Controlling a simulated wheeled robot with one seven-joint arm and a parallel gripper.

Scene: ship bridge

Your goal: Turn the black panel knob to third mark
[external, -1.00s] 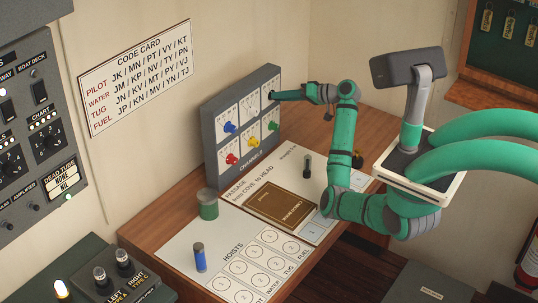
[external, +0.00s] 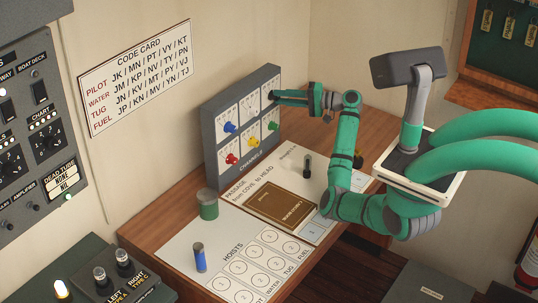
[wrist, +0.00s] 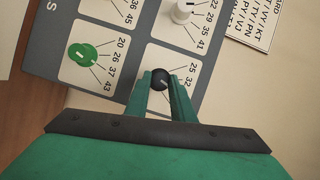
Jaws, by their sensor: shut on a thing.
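The black knob (wrist: 159,78) sits on a white dial plate in the wrist view, between my two fingertips. My gripper (wrist: 162,84) is shut on it. Marks 25 and 32 show beside the knob; the lower marks are hidden by my right finger. A small light line shows on the knob, but I cannot tell which mark it points at. In the external view my gripper (external: 275,95) reaches the upper right dial of the grey panel (external: 211,150) and hides the black knob.
A green knob (wrist: 83,54) and a white knob (wrist: 182,11) are on neighbouring dials. Blue (external: 230,127), red (external: 231,158) and yellow (external: 252,142) knobs share the panel. A green cylinder (external: 208,207) and a blue cylinder (external: 199,258) stand on the desk.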

